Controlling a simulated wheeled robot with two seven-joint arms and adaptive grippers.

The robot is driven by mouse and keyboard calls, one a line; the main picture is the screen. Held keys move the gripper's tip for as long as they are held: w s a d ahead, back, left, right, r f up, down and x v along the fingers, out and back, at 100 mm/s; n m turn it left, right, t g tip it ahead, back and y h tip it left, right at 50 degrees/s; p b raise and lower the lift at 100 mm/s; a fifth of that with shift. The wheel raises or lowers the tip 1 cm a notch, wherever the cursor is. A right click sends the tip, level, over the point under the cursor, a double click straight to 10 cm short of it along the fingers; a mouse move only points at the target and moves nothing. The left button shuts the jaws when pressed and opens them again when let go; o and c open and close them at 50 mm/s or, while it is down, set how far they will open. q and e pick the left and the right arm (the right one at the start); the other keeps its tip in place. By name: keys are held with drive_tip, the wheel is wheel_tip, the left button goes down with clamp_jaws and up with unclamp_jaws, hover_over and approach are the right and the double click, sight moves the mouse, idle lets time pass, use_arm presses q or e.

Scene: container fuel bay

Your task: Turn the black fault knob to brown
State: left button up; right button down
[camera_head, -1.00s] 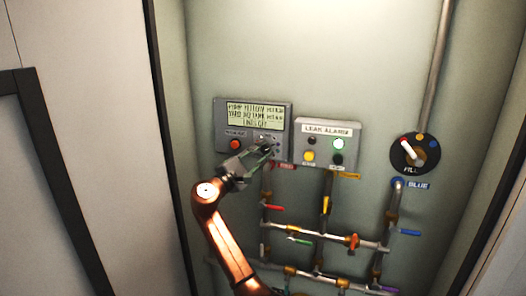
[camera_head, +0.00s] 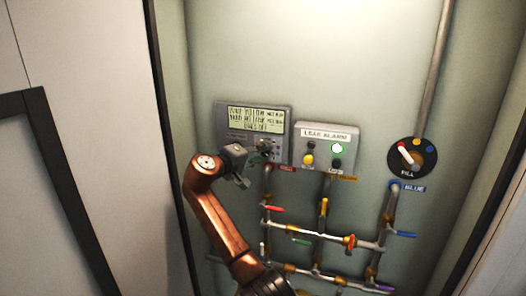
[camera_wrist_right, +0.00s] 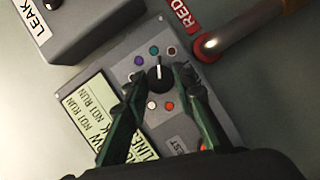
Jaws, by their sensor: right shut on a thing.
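The black fault knob (camera_wrist_right: 159,77) sits on a grey panel with a text display. My right gripper (camera_wrist_right: 161,80) is shut on the knob, one finger on each side. In the head view the right gripper (camera_head: 258,157) is at the panel's lower right. My left gripper is not in view.
The grey panel (camera_head: 222,115) is on the wall beside the leak alarm box (camera_head: 325,133), which has a lit green lamp. A round fill selector (camera_head: 412,158) is further right. Pipes with coloured valve handles (camera_head: 320,240) run below.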

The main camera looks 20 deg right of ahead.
drive_tip(key=m+y, duration=0.1)
drive_tip(key=m, duration=0.1)
drive_tip(key=r+m+y, duration=0.1)
drive_tip(key=shift+m+t, duration=0.3)
drive_tip(key=shift+m, duration=0.1)
drive_tip(key=shift+r, duration=0.1)
idle(0.4)
drive_tip(key=c, duration=2)
unclamp_jaws()
drive_tip(key=o, duration=0.4)
drive_tip(key=shift+a+f, duration=0.1)
drive_tip(key=shift+f, duration=0.2)
